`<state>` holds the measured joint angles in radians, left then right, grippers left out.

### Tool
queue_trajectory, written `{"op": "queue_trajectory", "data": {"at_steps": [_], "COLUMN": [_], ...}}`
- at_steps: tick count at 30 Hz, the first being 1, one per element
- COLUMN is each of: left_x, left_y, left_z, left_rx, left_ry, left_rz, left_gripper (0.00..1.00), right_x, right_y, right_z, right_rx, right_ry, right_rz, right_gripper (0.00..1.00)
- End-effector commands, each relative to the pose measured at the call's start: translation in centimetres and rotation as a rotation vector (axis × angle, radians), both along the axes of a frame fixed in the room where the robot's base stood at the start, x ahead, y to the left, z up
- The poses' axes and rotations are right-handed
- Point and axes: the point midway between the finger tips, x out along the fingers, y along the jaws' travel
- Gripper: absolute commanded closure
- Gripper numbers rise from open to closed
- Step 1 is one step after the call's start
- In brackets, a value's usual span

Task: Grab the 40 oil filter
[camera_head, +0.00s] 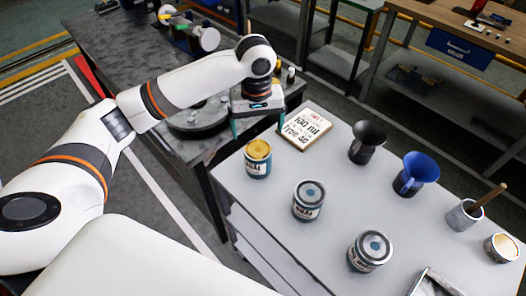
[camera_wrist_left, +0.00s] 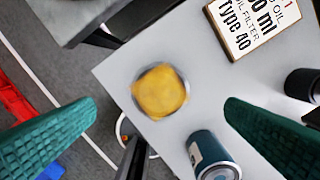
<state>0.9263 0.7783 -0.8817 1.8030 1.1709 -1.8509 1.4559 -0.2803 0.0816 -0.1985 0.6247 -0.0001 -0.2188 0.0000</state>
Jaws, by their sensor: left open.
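My left gripper (camera_head: 257,125) is open and empty, its two green fingers pointing down over the near left corner of the white table. A blue can with a gold top (camera_head: 258,158) stands below it; in the left wrist view the gold top (camera_wrist_left: 160,92) shows between the two fingers, apart from them. Two more blue cans with grey lids, one in the middle (camera_head: 308,201) and one nearer the front (camera_head: 370,252), stand upright. I cannot read a 40 on any can. A card (camera_head: 304,126) reads "OIL FILTER Type 40" in the left wrist view.
On the white table (camera_head: 330,160) stand a black funnel (camera_head: 367,141), a blue funnel (camera_head: 415,172), a cup with a wooden handle (camera_head: 464,214) and a small tin (camera_head: 501,248). A dark bench (camera_head: 130,50) is behind my left arm.

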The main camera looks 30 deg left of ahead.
Motion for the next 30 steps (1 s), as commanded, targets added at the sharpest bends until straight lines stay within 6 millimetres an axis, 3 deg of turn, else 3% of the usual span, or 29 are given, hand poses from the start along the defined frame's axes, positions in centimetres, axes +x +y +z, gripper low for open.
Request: {"op": "queue_trajectory", "data": {"at_steps": [8, 14, 24, 30], "left_x": [-0.1, 0.0, 0.0, 0.0], "left_y": [0.0, 0.0, -0.1, -0.1], "left_z": [-4.7, -6.1, -10.5, -11.0], "left_rx": [0.001, 0.0, 0.001, 0.001], "left_ry": [0.003, 0.001, 0.001, -0.001], "left_rz": [0.0, -0.001, -0.003, -0.003], "left_gripper": [0.07, 0.07, 0.07, 0.07], "right_x": [-3.1, -2.6, -1.4, -1.5], "right_y": [-0.1, -0.1, 0.1, 0.3], "right_z": [0.6, 0.8, 1.9, 1.9], "right_rx": [-0.002, -0.002, 0.001, 0.003], "right_ry": [0.044, 0.037, 0.02, 0.02], "right_rz": [0.0, 0.0, 0.001, 0.0], "right_gripper": [0.07, 0.07, 0.07, 0.07]}}
